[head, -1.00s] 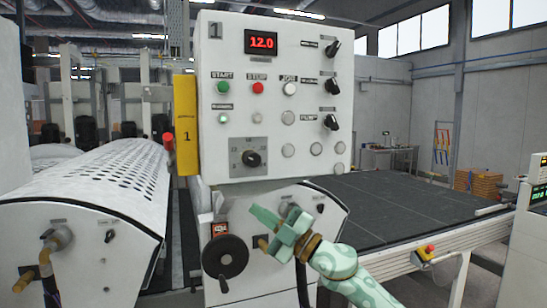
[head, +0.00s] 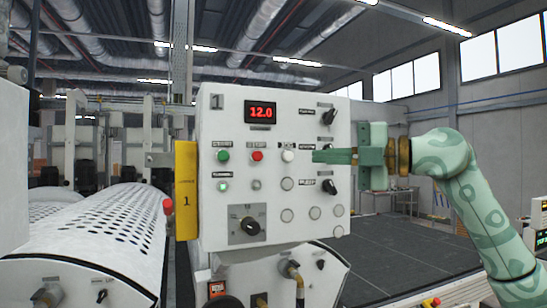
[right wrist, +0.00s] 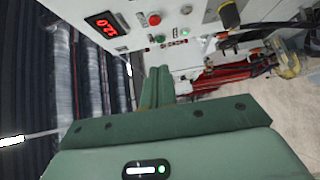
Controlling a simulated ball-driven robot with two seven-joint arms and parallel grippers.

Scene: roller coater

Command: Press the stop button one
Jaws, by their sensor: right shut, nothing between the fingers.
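The red stop button (head: 257,155) is in the upper row of the white control panel (head: 285,105), between a green button (head: 223,155) and a white one (head: 288,155). My right gripper (head: 316,156) is shut and empty, its fingers pointing left in front of the panel, to the right of the white button. In the right wrist view the red button (right wrist: 154,19) lies above the closed fingertips (right wrist: 158,72), with a visible gap. The fingers are apart from the red button. My left gripper is not in view.
A red number display (head: 260,112) is above the buttons. A black rotary knob (head: 250,226) is below, and black switches (head: 329,187) stick out on the right side. A yellow plate (head: 186,190) edges the panel's left. A perforated white roller cover (head: 95,235) stands at left.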

